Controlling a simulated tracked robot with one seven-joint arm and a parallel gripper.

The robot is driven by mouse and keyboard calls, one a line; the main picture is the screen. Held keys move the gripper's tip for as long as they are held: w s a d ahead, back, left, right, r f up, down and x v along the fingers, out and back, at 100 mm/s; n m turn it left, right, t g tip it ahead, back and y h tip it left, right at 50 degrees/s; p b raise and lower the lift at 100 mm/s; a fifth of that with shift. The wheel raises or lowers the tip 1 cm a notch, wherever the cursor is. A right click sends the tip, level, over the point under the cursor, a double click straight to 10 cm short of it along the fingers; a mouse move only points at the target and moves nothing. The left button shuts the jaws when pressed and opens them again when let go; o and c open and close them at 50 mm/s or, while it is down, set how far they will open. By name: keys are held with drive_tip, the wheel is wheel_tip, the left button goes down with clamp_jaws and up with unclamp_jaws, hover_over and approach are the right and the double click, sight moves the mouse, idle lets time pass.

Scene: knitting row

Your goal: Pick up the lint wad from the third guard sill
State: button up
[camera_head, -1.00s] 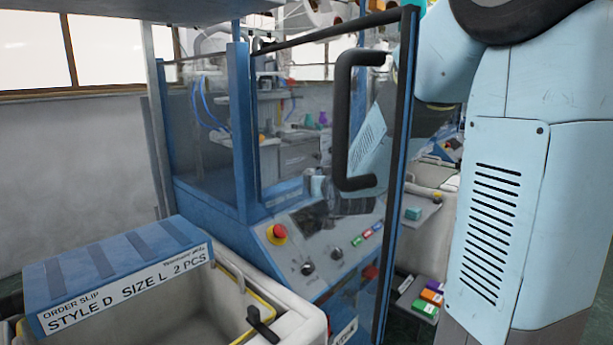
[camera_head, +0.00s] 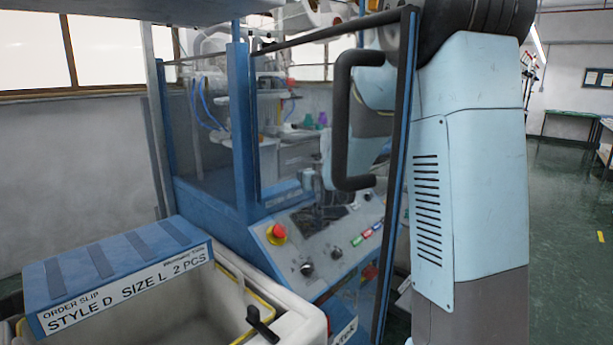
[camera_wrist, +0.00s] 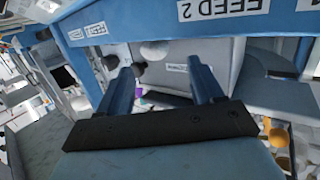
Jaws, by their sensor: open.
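My gripper (camera_wrist: 165,66) is open in the wrist view, its two blue fingers apart with no object held between them. A pale rounded lump (camera_wrist: 155,50) shows just beyond the fingertips, near a grey panel under the blue beam (camera_wrist: 150,22) marked FEED 2. I cannot tell whether the lump is the lint wad or whether it rests on a sill. In the head view my arm reaches behind the open clear guard door (camera_head: 405,130); the door and its black handle (camera_head: 342,120) cover the gripper area. I cannot make out the third guard sill there.
A control panel with a red stop button (camera_head: 277,233) stands at the machine's front. A pale bin (camera_head: 300,325) carrying a blue order-slip box (camera_head: 110,265) is at the lower left. Orange items (camera_wrist: 279,138) lie at the wrist view's lower right. Open floor (camera_head: 570,220) is at the right.

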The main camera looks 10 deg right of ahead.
drive_tip(key=w, duration=0.2)
drive_tip(key=w+f, duration=0.1)
drive_tip(key=shift+w+d, duration=0.15)
drive_tip(key=shift+d, duration=0.2)
drive_tip(key=shift+w, duration=0.65)
drive_tip(key=c, duration=1.2)
